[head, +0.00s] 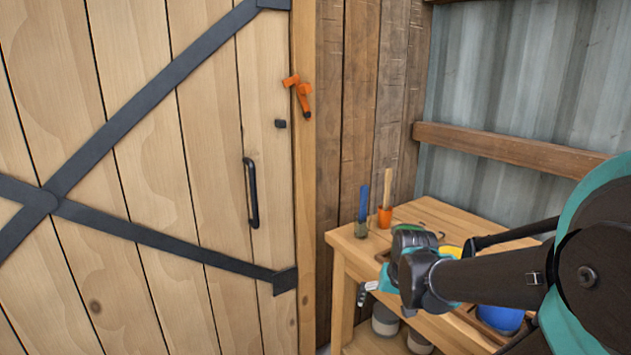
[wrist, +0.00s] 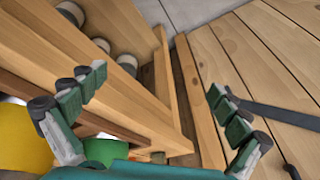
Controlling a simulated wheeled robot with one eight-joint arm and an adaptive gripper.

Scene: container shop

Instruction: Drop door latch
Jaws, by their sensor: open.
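An orange latch (head: 299,95) is mounted on the door post at the right edge of the wooden door (head: 150,110). Its arm points down and slightly right, and a short part reaches left toward the door. A small dark catch (head: 280,123) sits on the door below and left of it, apart from the latch arm. A black handle (head: 251,192) is lower on the door. My gripper (wrist: 160,90) is open and empty in the wrist view, over the workbench side and the door's lower part. In the head view my arm is right of and below the latch.
A wooden workbench (head: 345,238) stands right of the door, holding a blue-handled tool (head: 363,204), a brush in an orange cup (head: 385,216) and a yellow item. Pots (head: 385,320) stand on its lower shelf. A corrugated wall (head: 520,75) is behind. Space before the latch is clear.

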